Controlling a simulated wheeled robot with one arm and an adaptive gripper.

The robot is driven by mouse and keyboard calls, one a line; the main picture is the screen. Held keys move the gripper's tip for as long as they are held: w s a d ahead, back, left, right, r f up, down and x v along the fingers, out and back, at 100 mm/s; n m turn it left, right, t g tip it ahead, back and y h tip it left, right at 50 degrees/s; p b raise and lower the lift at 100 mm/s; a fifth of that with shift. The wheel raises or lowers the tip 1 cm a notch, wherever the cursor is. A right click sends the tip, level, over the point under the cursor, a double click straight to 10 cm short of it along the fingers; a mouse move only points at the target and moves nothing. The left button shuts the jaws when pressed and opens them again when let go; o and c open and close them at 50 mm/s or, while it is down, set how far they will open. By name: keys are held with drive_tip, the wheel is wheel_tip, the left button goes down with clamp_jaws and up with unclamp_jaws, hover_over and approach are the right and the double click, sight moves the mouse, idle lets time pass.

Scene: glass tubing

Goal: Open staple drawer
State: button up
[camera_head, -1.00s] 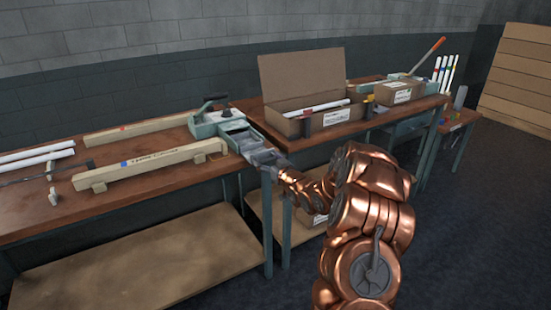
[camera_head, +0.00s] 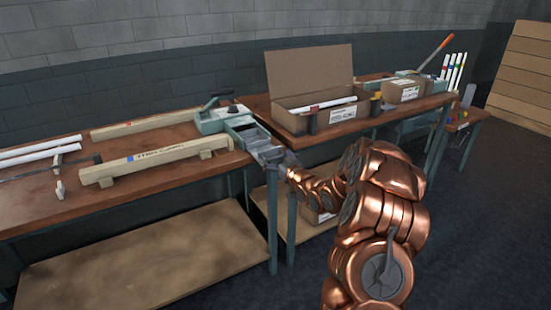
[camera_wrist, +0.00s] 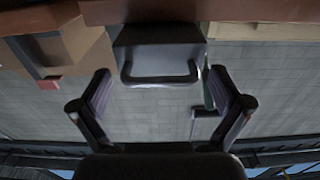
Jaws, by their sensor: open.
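The staple drawer (camera_head: 250,136) is a grey tray in a pale green unit (camera_head: 210,122) at the right end of the left workbench. It appears to stand out from the unit toward me, with its dark inside showing. In the wrist view its grey front (camera_wrist: 160,50) has a dark bar handle (camera_wrist: 160,79). My gripper (camera_head: 277,158) is at the drawer's near end. In the wrist view my gripper (camera_wrist: 159,80) is open, with one finger on each side of the handle. Whether a finger touches the handle cannot be told.
A wooden beam (camera_head: 155,163) on blocks and white tubes (camera_head: 40,150) lie on the left workbench (camera_head: 30,215). An open cardboard box (camera_head: 325,112) stands on the right bench. Bench legs are close to my arm. Floor at right is clear.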

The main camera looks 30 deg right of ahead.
drive_tip(key=s, duration=1.2)
drive_tip(key=shift+d, duration=0.45)
drive_tip(key=s+a+r+g+p, duration=0.3)
drive_tip(key=s+a+g, duration=0.3)
drive_tip(key=s, duration=0.8)
drive_tip(key=s+a+r+g+p, duration=0.3)
drive_tip(key=s+a+r+g, duration=0.2)
drive_tip(key=s, duration=1)
drive_tip(key=s+a+r+g+h+p, duration=0.1)
drive_tip(key=s+a+r+g+p, duration=0.2)
drive_tip(key=s+a+g, duration=0.5)
drive_tip(key=s+a+p, duration=0.1)
drive_tip(key=s+a, duration=0.2)
drive_tip(key=s, duration=0.4)
drive_tip(key=shift+r+m+g, duration=0.4)
